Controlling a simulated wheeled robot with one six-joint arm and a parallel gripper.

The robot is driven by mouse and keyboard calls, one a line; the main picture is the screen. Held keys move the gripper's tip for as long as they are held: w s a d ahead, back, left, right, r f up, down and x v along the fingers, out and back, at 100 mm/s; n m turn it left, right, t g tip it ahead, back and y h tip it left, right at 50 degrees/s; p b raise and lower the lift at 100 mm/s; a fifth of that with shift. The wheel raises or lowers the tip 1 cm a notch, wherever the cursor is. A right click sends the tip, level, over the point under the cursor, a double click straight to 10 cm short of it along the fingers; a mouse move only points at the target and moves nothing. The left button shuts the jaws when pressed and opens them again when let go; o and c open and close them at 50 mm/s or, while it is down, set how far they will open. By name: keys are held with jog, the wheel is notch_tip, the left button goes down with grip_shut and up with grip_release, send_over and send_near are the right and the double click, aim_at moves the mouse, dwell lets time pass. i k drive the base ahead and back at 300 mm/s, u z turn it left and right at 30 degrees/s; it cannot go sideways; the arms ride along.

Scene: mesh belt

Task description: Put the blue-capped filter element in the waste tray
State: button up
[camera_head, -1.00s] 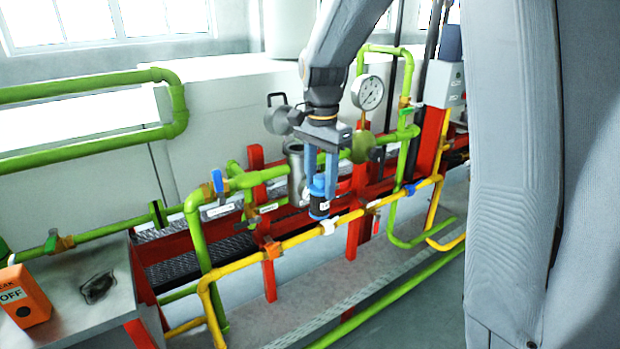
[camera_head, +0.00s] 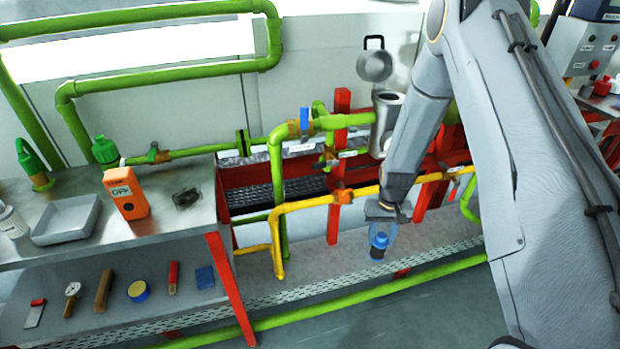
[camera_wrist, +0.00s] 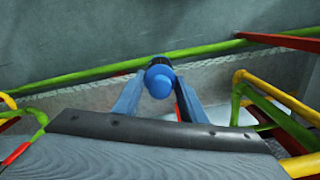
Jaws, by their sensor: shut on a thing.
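My gripper (camera_head: 382,232) is shut on the blue-capped filter element (camera_head: 378,246), which hangs below it in the head view, in front of the yellow pipe and above the floor-side ledge. In the wrist view the round blue cap (camera_wrist: 159,80) shows between the two blue fingers of my gripper (camera_wrist: 160,92). A shallow grey tray (camera_head: 66,220), which looks like the waste tray, stands on the metal bench at the left. Its visible inside is empty. The filter element is well to the right of the tray.
An orange OFF box (camera_head: 125,193) and a dark patch (camera_head: 187,198) are on the bench (camera_head: 165,225) right of the tray. A white bottle (camera_head: 13,222) stands left of it. Green pipes (camera_head: 277,190) and a yellow pipe (camera_head: 310,204) rise between bench and gripper. Tools lie on the lower shelf.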

aim_at(72, 222)
jog(key=z, duration=2.15)
jog(key=k, duration=2.45)
jog(key=u, duration=1.35)
